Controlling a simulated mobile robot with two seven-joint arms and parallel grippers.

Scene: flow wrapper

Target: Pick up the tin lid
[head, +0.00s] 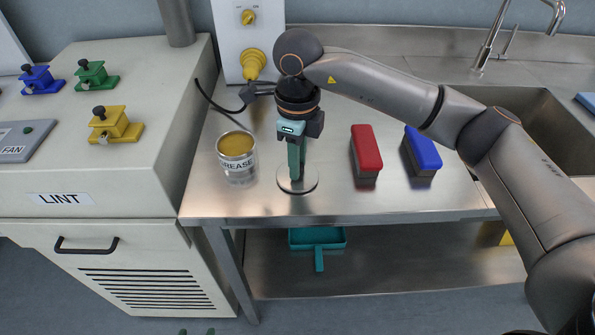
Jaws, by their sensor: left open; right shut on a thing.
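The tin lid (309,184), a flat round silver disc, is on the steel table near its front edge. My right gripper (296,174) points straight down over it, shut on the middle of the lid. Its fingers hide the part they grip, and I cannot tell whether the lid touches the table. The open grease tin (238,164), with yellow-brown grease inside, stands upright to the left of the lid. Only the green fingertips of my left gripper (197,332) show at the bottom edge, apart and empty.
A red-topped block (366,150) and a blue-topped block (423,149) stand right of the lid. A sink (540,120) is at the right. The lint cabinet (130,190) borders the table on the left. A teal dustpan (317,238) lies on the lower shelf.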

